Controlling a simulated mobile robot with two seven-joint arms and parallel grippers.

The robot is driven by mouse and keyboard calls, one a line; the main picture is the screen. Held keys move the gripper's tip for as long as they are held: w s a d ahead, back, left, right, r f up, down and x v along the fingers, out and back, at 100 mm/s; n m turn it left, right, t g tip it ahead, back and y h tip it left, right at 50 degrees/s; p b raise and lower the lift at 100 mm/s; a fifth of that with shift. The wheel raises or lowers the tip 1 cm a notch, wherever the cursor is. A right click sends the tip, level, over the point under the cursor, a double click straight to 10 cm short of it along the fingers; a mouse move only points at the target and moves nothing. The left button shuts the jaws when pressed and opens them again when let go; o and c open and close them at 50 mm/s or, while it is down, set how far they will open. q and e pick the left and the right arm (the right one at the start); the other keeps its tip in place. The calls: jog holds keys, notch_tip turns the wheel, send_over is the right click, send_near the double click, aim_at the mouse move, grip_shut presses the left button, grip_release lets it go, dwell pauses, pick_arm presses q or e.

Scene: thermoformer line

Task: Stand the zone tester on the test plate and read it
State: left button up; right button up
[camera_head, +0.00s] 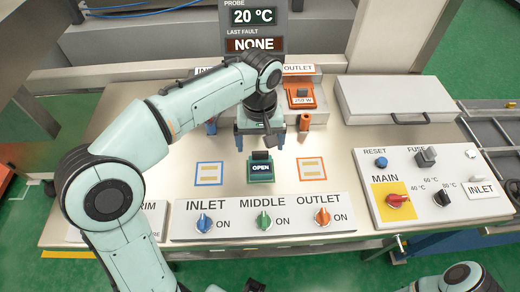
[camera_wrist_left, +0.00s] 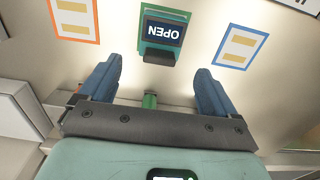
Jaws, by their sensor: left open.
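A small green device with a dark display reading OPEN, apparently the zone tester (camera_head: 260,168), stands between the blue-framed inlet plate (camera_head: 209,175) and the orange-framed outlet plate (camera_head: 312,169).
Behind the plates are an orange post (camera_head: 305,122) and an orange 250 W block (camera_head: 300,96). A green post (camera_wrist_left: 150,100) shows between my left fingers. The switch panel (camera_head: 262,232) is in front, the MAIN panel (camera_head: 440,205) and a closed grey case (camera_head: 395,97) at right. The probe display (camera_head: 254,16) reads 20 °C.

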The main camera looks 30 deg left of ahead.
aim_at(260, 153)
pick_arm(q)
notch_tip(260, 153, up, 5)
jog(key=shift+f+p, duration=0.1)
jog(key=shift+p, duration=0.35)
dwell(0.3)
